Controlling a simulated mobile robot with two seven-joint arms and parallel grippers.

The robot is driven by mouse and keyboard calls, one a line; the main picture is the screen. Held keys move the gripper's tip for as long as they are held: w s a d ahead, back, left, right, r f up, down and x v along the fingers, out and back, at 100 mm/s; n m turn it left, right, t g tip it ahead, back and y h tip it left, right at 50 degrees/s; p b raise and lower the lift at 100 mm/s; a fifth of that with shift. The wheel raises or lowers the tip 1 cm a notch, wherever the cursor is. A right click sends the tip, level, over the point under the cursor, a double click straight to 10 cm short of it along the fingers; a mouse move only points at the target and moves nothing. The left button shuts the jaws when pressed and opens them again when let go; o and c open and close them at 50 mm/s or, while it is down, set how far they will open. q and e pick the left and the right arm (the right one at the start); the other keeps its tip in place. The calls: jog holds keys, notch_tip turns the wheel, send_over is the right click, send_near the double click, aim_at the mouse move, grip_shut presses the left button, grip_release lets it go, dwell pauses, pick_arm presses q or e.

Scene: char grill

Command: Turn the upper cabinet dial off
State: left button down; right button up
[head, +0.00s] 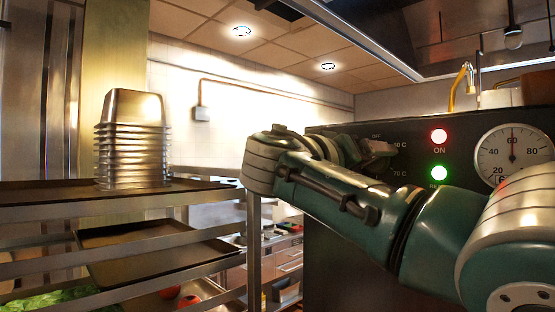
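A dark cabinet panel (330,245) stands at the right. The dial itself is hidden or cannot be told apart from the dark gripper. Whether the fingers are open, shut or touching the dial does not show clearly. My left gripper is not in view.
The panel also carries a lit red ON light (439,136), a lit green light (439,173) and a round gauge (513,155). At the left, a rack (60,228) holds stacked metal pans (132,140) and a dark tray (150,250). A hood (370,35) hangs above.

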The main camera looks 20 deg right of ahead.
grip_shut()
dwell(0.4)
jog(key=shift+n, duration=0.5)
jog(key=shift+n+b, duration=0.6)
jog(key=shift+n, duration=0.4)
jog(key=n, duration=0.6)
jog(key=n+p, duration=0.1)
jog(key=n, duration=0.2)
jog(key=shift+r, duration=0.25)
